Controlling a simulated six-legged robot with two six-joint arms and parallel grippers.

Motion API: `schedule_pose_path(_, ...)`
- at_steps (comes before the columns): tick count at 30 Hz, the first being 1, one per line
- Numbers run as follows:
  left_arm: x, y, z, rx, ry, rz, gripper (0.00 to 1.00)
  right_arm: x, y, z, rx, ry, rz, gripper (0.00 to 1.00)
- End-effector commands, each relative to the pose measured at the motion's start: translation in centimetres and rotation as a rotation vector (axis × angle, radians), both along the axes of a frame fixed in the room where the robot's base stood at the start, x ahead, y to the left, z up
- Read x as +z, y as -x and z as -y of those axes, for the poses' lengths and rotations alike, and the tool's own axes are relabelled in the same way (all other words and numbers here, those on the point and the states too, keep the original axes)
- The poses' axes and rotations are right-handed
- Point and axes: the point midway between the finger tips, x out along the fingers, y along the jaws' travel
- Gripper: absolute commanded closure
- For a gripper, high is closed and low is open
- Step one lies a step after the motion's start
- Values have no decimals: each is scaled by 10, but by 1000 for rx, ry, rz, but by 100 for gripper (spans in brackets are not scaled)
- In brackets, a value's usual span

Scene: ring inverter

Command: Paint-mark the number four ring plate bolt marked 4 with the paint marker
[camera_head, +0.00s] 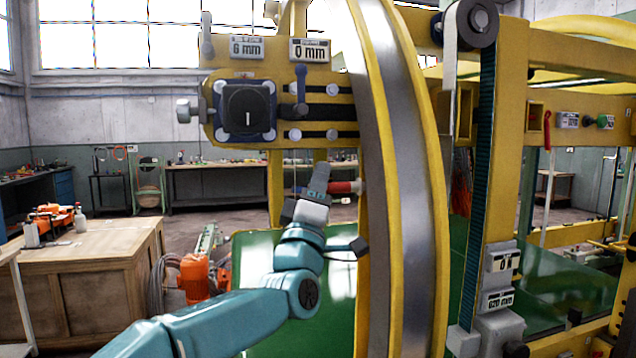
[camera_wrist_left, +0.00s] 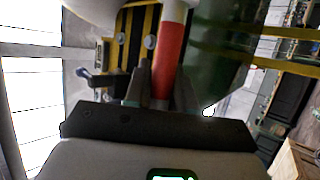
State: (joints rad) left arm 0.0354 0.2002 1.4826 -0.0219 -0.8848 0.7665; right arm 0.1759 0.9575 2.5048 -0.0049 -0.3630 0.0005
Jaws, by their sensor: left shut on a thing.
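My left gripper (camera_head: 332,186) is shut on the paint marker (camera_head: 346,187), a red and white cylinder just below the yellow ring plate (camera_head: 345,110). In the left wrist view the marker (camera_wrist_left: 168,62) stands between the two grey fingers (camera_wrist_left: 160,88), its white part away from me. Pale bolt heads sit along the plate's black slots, including a lower left one (camera_head: 295,134) and a lower right one (camera_head: 332,134). One bolt head (camera_wrist_left: 150,42) shows left of the marker in the wrist view. I cannot read which bolt is marked 4. My right gripper is out of view.
The large yellow and steel ring (camera_head: 405,180) stands close to the right of my left gripper. A blue-grey lever (camera_head: 301,88) and a black knob block (camera_head: 247,110) stick out from the plate. A wooden crate (camera_head: 95,270) stands at left.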

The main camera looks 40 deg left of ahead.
Motion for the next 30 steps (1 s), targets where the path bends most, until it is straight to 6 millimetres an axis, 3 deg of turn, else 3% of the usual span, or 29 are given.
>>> schedule_pose_path(30,0,-4,4,-1,-1,-1,92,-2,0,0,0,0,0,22)
